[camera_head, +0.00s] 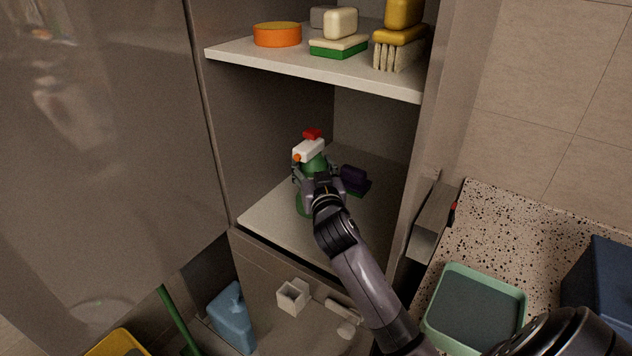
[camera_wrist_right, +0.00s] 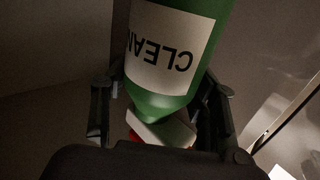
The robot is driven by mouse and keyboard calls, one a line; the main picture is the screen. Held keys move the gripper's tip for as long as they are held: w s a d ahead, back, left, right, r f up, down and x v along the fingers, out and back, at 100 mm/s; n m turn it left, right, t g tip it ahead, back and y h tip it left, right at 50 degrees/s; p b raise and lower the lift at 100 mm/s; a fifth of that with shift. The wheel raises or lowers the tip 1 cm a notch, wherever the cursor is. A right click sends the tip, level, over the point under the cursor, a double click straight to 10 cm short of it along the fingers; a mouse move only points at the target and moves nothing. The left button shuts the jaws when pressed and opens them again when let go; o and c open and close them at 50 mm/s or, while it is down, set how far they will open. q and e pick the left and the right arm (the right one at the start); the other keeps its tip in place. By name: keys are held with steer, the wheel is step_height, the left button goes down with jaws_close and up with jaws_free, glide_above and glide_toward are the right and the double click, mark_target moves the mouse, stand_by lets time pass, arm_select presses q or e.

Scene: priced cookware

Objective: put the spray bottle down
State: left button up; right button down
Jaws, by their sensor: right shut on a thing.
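The spray bottle (camera_head: 315,165) is green with a white head, an orange nozzle and a red part on top. It is upright inside the cabinet, over the lower shelf board (camera_head: 272,222). My right gripper (camera_head: 308,182) is shut around its body and hides part of it. Whether its base touches the board, I cannot tell for sure. In the right wrist view the bottle (camera_wrist_right: 178,50) appears upside down with a white label, between the two fingers of the right gripper (camera_wrist_right: 162,105). My left gripper is not in view.
A dark purple sponge-like item (camera_head: 354,178) lies close right of the bottle. The upper shelf (camera_head: 290,62) above holds an orange round container (camera_head: 277,34), sponges and a brush. The lower board is bare at the front left. A green tray (camera_head: 474,308) sits on the speckled counter at right.

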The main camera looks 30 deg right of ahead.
step_height(320, 180, down, 3)
steer(key=shift+w+f, duration=0.15)
steer(key=shift+f, duration=0.45)
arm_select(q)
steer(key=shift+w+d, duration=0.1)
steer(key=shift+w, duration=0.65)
arm_select(e)
steer(key=c, duration=0.6)
jaws_free()
steer(key=shift+f, duration=0.1)
arm_select(q)
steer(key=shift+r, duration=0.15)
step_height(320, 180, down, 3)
steer(key=b, duration=0.2)
steer(key=shift+b, duration=0.4)
arm_select(e)
steer(key=v, duration=1.2)
